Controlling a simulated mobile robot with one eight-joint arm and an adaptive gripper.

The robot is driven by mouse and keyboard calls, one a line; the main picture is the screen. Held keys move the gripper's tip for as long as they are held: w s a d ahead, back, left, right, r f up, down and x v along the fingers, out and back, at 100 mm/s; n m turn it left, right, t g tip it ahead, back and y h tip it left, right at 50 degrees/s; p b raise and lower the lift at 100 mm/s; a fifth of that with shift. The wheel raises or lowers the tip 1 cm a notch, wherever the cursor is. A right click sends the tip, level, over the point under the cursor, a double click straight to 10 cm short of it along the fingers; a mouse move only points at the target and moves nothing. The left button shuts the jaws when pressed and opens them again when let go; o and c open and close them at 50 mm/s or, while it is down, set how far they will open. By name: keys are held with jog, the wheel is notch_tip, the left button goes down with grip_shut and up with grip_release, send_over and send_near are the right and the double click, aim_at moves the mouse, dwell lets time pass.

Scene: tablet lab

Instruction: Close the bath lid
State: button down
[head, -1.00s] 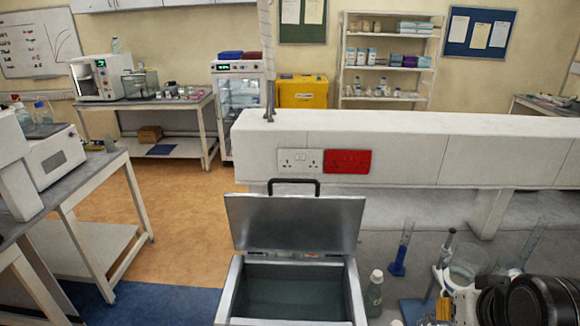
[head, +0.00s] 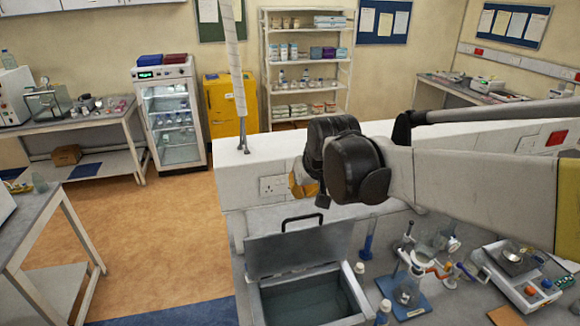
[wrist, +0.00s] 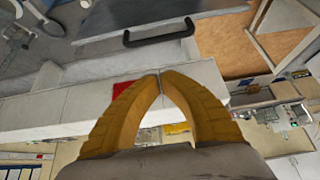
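The bath (head: 262,303) is a metal box with dark water, at the bottom centre of the head view. Its grey lid (head: 300,250) stands open, tilted up at the back. A black handle (head: 304,220) sits on the lid's upper edge; it also shows in the wrist view (wrist: 158,40). My gripper has yellow fingers, partly hidden by my black wrist in the head view (head: 303,180). It is above and behind the handle, apart from it. In the wrist view my gripper (wrist: 160,77) has its fingertips together with nothing visible between them.
A white raised ledge with sockets (head: 272,187) runs behind the bath. Right of it stand bottles, a blue-based cylinder (head: 367,240), a clamp stand with glassware (head: 408,292) and a balance (head: 520,275). Open floor (head: 150,230) lies to the left.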

jog(key=x, duration=0.7)
jog(key=s, duration=0.1)
jog(key=s+p, duration=0.1)
jog(key=s, duration=0.2)
jog(key=shift+d+r+p, duration=0.25)
jog(key=shift+d+p, duration=0.05)
jog(key=shift+p, duration=0.05)
jog(key=shift+f, duration=0.1)
